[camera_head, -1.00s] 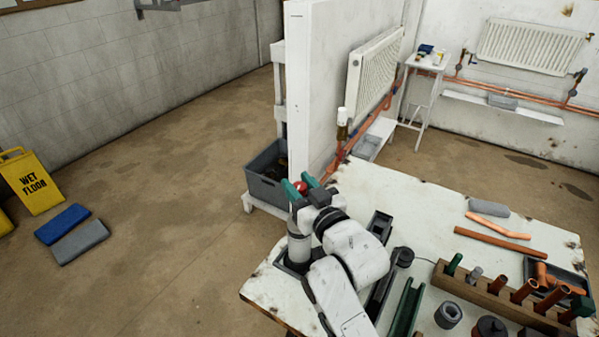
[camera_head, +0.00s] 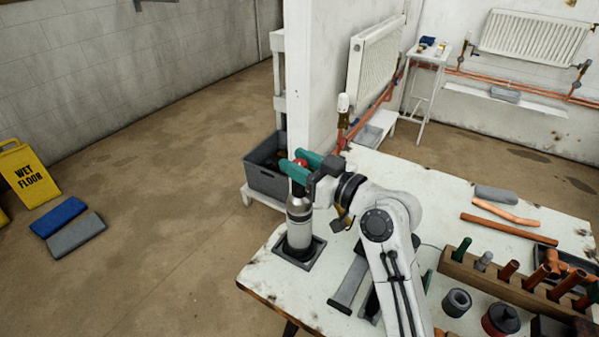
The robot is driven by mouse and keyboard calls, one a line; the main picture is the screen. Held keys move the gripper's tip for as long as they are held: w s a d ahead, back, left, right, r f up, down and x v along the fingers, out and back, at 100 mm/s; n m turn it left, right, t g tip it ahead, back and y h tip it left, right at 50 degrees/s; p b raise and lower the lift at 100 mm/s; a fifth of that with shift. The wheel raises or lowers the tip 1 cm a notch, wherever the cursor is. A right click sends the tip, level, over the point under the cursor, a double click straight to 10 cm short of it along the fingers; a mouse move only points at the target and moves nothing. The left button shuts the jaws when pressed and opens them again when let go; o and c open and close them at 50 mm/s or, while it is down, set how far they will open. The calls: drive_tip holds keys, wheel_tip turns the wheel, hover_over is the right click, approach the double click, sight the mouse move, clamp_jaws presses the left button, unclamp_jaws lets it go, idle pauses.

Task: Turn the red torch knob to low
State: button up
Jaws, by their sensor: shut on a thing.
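The torch is a grey cylinder (camera_head: 299,228) standing upright in a dark square holder (camera_head: 298,256) at the left end of the white bench. Its red knob (camera_head: 301,162) shows as a small red patch at the top. My gripper (camera_head: 295,167) has green fingers and reaches the knob from the right, level with it. The fingers are shut on the red knob and hide most of it. The knob's setting marks are too small to read. A brass and dark part (camera_head: 344,217) hangs just right of the torch, below my wrist.
A long wooden rack (camera_head: 500,286) with copper pipe pieces stands at the bench's right front. Copper pipes (camera_head: 510,226) and a grey cloth (camera_head: 496,193) lie behind it. A grey crate (camera_head: 266,178) and a white partition wall (camera_head: 322,90) stand behind the torch.

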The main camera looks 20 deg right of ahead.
drive_tip(key=shift+y, duration=0.3)
drive_tip(key=o, duration=0.9)
drive_tip(key=shift+o, duration=0.2)
drive_tip(key=b+v, duration=0.3)
drive_tip(key=v, duration=0.7)
drive_tip(key=shift+s+d, duration=0.2)
drive_tip(key=shift+s, duration=0.1)
